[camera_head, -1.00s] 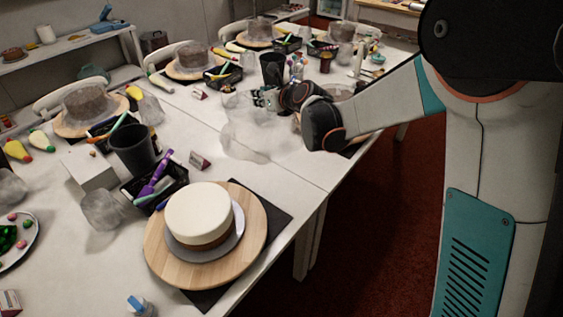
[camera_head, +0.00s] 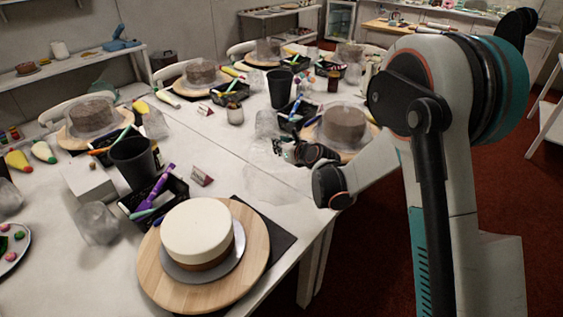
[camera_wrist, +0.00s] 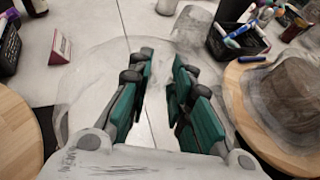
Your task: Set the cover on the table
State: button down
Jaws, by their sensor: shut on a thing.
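The cover is a clear, faint dome (camera_head: 272,186), low at the table's right edge, behind the white cake; I cannot tell whether its rim touches the table. My gripper (camera_head: 281,147) is at the top of the cover and shut on it. In the wrist view the cover (camera_wrist: 92,72) spreads around my gripper (camera_wrist: 160,72); the held part between the fingers is hard to make out. The table (camera_head: 225,150) is white and crowded.
A white cake (camera_head: 196,230) on a wooden turntable (camera_head: 158,275) stands nearest. A brown cake (camera_head: 345,124) on another turntable is just right of my gripper. A small red-and-white card (camera_head: 201,176), a black basket of pens (camera_head: 173,193) and a dark cup (camera_head: 133,160) stand left.

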aim_at(281, 157)
jog(key=shift+f+b, duration=0.8)
jog(key=shift+f, duration=1.85)
jog(key=c, duration=1.5)
grip_release()
jog(key=shift+o, duration=0.2)
jog(key=shift+r, duration=0.2)
jog(key=p+v, duration=0.3)
jog(key=v, duration=0.9)
jog(key=shift+f, duration=0.1)
